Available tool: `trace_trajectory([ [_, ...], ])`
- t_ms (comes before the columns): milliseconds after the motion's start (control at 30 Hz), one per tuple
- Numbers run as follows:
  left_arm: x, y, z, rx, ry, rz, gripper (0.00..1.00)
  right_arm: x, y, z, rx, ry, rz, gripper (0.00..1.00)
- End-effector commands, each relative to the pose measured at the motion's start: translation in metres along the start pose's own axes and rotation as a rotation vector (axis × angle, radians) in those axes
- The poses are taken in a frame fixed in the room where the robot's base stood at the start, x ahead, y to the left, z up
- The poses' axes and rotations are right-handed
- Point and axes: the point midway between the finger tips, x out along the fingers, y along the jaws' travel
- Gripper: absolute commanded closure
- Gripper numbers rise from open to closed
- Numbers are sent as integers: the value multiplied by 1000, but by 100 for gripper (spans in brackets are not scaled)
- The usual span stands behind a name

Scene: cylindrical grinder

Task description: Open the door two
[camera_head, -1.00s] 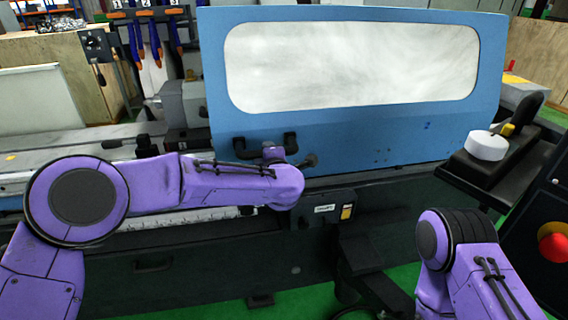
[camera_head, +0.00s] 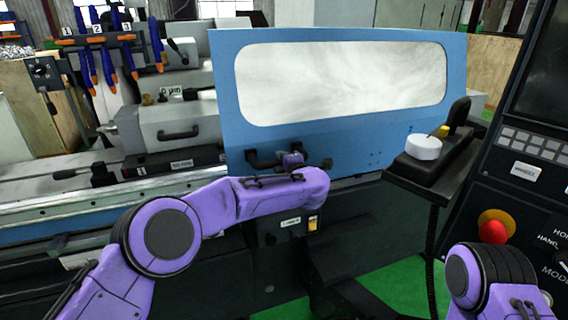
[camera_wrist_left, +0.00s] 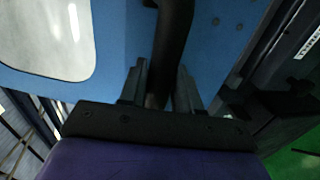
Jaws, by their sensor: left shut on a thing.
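The blue door (camera_head: 350,135) with its large cloudy window stands across the front of the grinder in the head view. It also shows in the left wrist view (camera_wrist_left: 118,60). Its black handle (camera_head: 262,160) is near the door's lower left. My left gripper (camera_wrist_left: 162,88) is shut on the black handle (camera_wrist_left: 174,35), which passes between its two fingers in the left wrist view. In the head view my left arm and wrist hide most of this grip. My right arm shows at the lower right, but its gripper is out of view.
A control panel (camera_head: 530,170) with a red button (camera_head: 494,226) stands at the right. A black shelf (camera_head: 425,180) carries a white round piece (camera_head: 423,147). At the left is the grinder's open bed (camera_head: 60,215) with a grey headstock (camera_head: 175,125).

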Motion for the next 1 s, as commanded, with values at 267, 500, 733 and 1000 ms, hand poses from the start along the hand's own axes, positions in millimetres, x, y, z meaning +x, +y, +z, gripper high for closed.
trace_trajectory([
  [267, 0, -3, 0, 1, 0, -4, 50, 0, 0, 0, 0, 0, 0, 57],
  [500, -2, -1, 0, 0, -1, -1, 50, 1, 0, 0, 0, 0, 0, 57],
  [733, -42, -4, 1, 2, -3, 1, 50, 17, -1, 7, 0, 0, 0, 57],
  [1000, -96, -4, 1, 1, -1, -2, 50, 30, -3, 12, 0, 0, 0, 57],
])
